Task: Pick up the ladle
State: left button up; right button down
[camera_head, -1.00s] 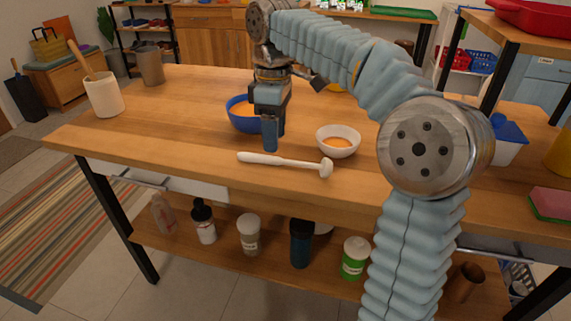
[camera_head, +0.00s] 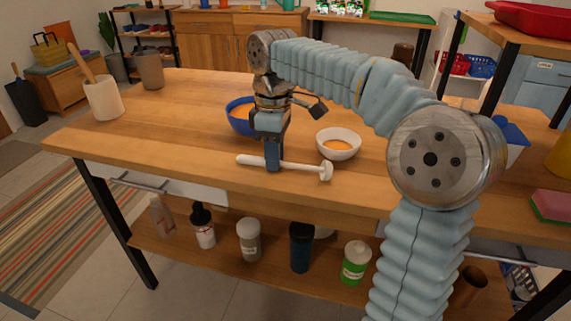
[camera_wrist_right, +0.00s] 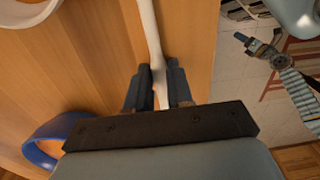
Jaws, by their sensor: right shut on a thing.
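The ladle (camera_head: 302,167) is white with a long handle and lies on the wooden table near its front edge. Its small head is at the right end. My right gripper (camera_head: 273,165) is down at the table, shut on the handle left of its middle. In the right wrist view, the white handle of the ladle (camera_wrist_right: 149,35) runs between the two fingers of the right gripper (camera_wrist_right: 158,80). A dark gripper on a ribbed arm, likely my left gripper (camera_wrist_right: 245,41), shows over the floor in the right wrist view; its fingers are too small to judge.
A blue bowl (camera_head: 236,121) with orange contents stands just behind my right gripper. A white bowl (camera_head: 338,151) with orange contents stands close behind the ladle's head. A cream crock (camera_head: 104,103) and a grey cup (camera_head: 150,75) stand at the left. The table's left front is clear.

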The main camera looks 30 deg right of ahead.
jog(key=shift+r, duration=0.55)
jog(key=s+a+r, duration=0.9)
jog(key=s+r, duration=0.1)
jog(key=r, duration=0.2)
jog(key=shift+s+a+p, duration=0.15)
jog(key=shift+s+p, duration=0.1)
jog(key=shift+p, duration=0.15)
jog(key=c, duration=1.5)
grip_release()
grip_shut()
